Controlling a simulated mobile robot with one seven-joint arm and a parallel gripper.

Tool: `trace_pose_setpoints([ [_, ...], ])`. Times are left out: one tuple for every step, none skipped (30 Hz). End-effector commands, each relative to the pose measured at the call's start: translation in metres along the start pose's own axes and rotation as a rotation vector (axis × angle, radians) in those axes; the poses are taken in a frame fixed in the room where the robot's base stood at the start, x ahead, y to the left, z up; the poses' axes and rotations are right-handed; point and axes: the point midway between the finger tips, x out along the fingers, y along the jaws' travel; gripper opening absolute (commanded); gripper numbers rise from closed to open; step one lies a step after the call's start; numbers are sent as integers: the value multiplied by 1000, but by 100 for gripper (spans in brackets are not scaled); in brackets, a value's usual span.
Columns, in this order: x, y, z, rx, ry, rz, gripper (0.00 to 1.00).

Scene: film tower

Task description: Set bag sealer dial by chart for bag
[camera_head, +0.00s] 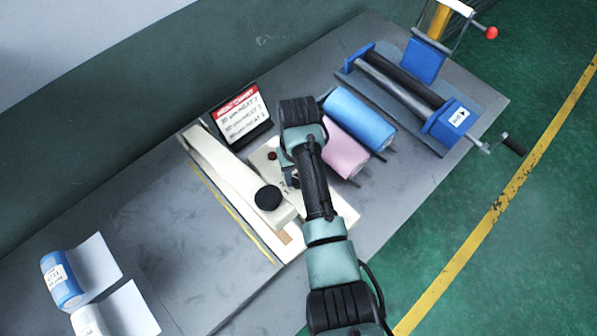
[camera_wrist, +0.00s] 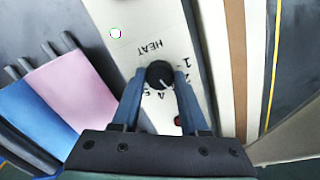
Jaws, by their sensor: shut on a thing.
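The bag sealer (camera_head: 225,165) is a cream unit with a long arm and a black round knob on the arm's end. Its panel shows in the wrist view (camera_wrist: 120,15), with "HEAT" and numbers printed around a black dial (camera_wrist: 158,72). My gripper (camera_wrist: 159,82) is shut on the dial, one blue finger on each side. A light mark shows on the dial; which number it points at I cannot tell. In the head view my gripper (camera_head: 291,182) hides the dial. The chart (camera_head: 241,115), red-headed with several HEAT lines, stands behind the sealer; its small print is hard to read.
A blue roll (camera_head: 358,120) and a pink roll (camera_head: 343,157) lie right of my arm. A blue-ended roller stand (camera_head: 440,125) is at the far right. A labelled blue roll (camera_head: 62,283) and a white roll (camera_head: 88,322) lie at the lower left. Bare bench (camera_head: 150,230) lies between.

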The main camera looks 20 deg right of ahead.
Motion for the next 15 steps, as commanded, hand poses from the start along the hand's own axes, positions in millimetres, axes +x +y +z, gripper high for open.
trace_pose_setpoints([
  [-1,0,-1,5,3,0,0],
  [-1,0,-1,7,3,0,0],
  [-1,0,-1,9,3,0,0],
  [-1,0,-1,10,3,0,0],
  [-1,0,-1,11,3,0,0],
  [-1,0,-1,11,3,0,0],
  [-1,0,-1,11,4,0,0],
  [-1,0,-1,11,4,0,0],
  [-1,0,-1,11,4,0,0],
  [-1,0,-1,11,4,0,0],
  [-1,0,-1,11,4,0,0],
  [-1,0,-1,10,4,0,0],
  [-1,0,-1,10,4,0,0],
  [-1,0,-1,10,4,0,0],
  [-1,0,-1,10,4,0,51],
])
